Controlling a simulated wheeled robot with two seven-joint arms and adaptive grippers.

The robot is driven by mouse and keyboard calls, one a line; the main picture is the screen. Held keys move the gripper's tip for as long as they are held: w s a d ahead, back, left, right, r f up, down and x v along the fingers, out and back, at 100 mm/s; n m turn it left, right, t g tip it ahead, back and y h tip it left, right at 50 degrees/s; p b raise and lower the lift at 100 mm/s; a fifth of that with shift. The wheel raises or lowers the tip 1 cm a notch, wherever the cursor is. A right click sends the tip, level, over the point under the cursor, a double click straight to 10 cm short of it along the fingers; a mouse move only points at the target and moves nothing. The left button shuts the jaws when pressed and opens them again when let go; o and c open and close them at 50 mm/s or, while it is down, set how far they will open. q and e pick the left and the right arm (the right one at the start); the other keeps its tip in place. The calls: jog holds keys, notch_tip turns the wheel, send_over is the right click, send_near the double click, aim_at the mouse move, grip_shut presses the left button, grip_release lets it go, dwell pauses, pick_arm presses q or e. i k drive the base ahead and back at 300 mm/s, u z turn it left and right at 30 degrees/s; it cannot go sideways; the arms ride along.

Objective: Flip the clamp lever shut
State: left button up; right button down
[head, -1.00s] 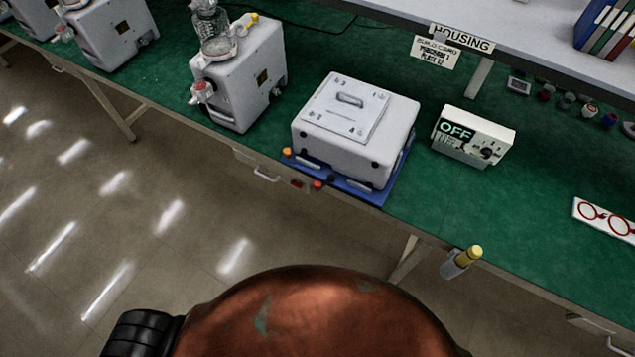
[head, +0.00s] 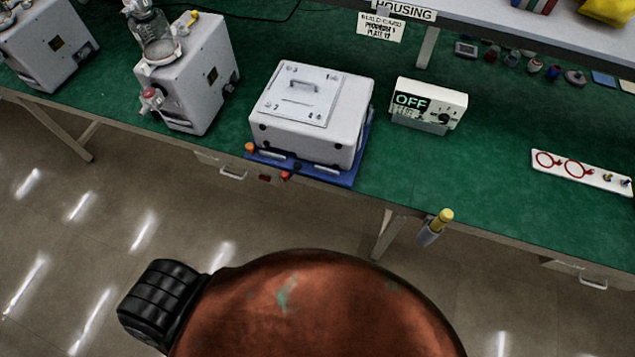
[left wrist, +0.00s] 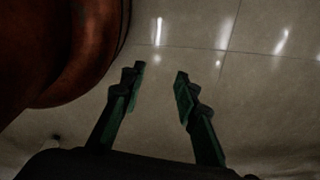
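A pale box-shaped housing (head: 350,122) with a plate and handle on top sits on a blue base (head: 343,180) on the bench. An orange knob (head: 249,147) and a red knob (head: 285,175) show at the base's front edge. I cannot tell which part is the clamp lever, or whether it is open or shut. My left gripper (left wrist: 160,72) is open and empty above the floor in the left wrist view, away from the bench. Neither gripper shows in the head view.
The green bench (head: 470,190) also holds pump units (head: 190,85) at left, a box reading OFF (head: 428,104), and a white strip with red rings (head: 580,172) at right. A yellow-topped holder (head: 435,227) sticks out from the front edge. The floor before it is clear.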

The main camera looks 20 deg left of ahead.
aim_at(285, 177)
jog(key=z, duration=0.05)
jog(key=k, duration=0.8)
jog(key=u, duration=0.7)
jog(key=i, duration=0.5)
jog(key=u, duration=0.1)
